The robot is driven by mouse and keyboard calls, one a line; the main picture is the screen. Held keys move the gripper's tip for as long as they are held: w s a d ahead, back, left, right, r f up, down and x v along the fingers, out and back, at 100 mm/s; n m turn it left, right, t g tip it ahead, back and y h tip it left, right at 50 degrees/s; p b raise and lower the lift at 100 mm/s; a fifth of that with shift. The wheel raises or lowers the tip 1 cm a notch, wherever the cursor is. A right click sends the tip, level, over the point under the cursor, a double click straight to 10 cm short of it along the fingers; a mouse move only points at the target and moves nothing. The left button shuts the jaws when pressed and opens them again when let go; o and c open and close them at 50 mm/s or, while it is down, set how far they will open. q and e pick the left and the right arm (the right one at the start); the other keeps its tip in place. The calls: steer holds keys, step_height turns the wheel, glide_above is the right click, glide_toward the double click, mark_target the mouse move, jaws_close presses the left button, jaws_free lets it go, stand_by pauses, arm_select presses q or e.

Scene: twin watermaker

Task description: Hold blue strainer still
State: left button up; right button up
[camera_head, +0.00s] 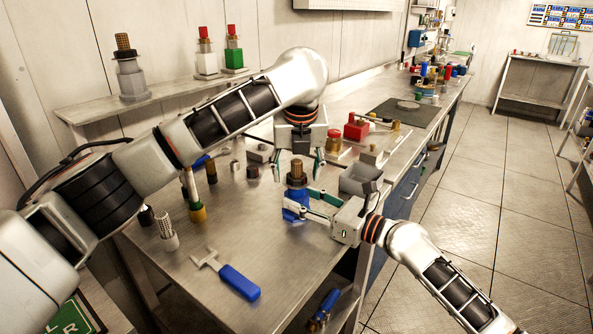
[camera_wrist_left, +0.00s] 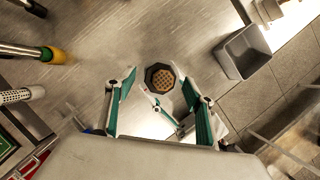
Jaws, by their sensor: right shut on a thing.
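The blue strainer (camera_head: 292,200) stands upright on the steel bench, with a dark collar and a brass mesh cylinder (camera_head: 297,169) on top. My right gripper (camera_head: 298,203) is shut on its blue body from the right side. My left gripper (camera_head: 297,174) points down from above, open, with one finger on each side of the brass mesh. In the left wrist view the round mesh top (camera_wrist_left: 160,77) shows between the open green fingers of my left gripper (camera_wrist_left: 158,79), apart from both. Much of the blue body is hidden by my right fingers.
A blue-handled tool (camera_head: 238,281) lies at the bench front. A yellow-based strainer (camera_head: 197,212) and a white mesh one (camera_head: 167,232) stand at left. A grey bin (camera_head: 358,180) sits by the right edge. A red block (camera_head: 356,128) is behind.

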arm_select(q)
steer(key=v, duration=1.2)
arm_select(e)
steer(key=o, duration=1.5)
